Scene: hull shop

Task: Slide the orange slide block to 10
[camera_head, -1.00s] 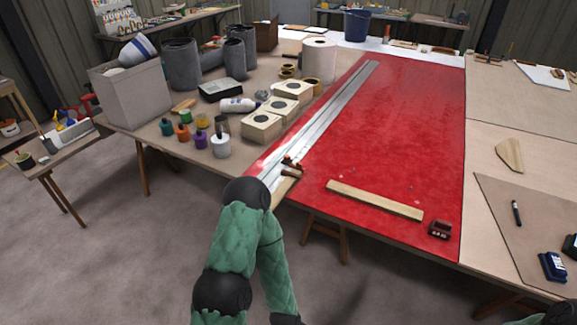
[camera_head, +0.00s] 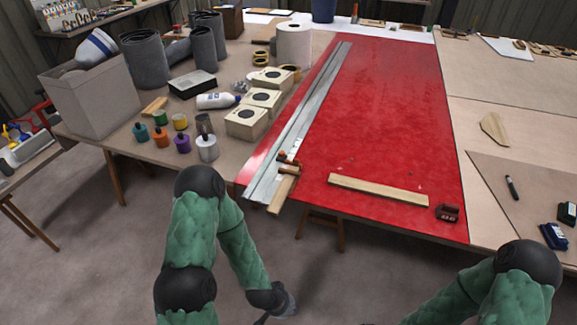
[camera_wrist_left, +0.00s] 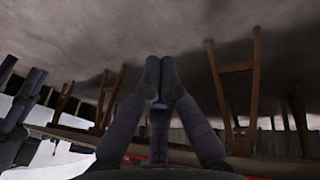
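A long metal rail (camera_head: 310,105) lies along the left part of the red sheet (camera_head: 390,120). A small orange-brown block (camera_head: 288,160), which looks like the slide block, sits at the rail's near end by a wooden strip (camera_head: 282,192). No scale numbers are readable. My left gripper (camera_head: 272,316) is low in front of the table, well below the block, at the picture's bottom edge. In the left wrist view its two fingers (camera_wrist_left: 160,78) are together, with nothing visible between them. My right arm shows at lower right; its gripper is out of view.
A wooden batten (camera_head: 378,190) and a small dark red tool (camera_head: 447,213) lie on the red sheet. Paint jars (camera_head: 183,143), pale boxes (camera_head: 246,123) and grey rolls (camera_head: 145,60) stand left of the rail. The sheet right of the rail is mostly clear.

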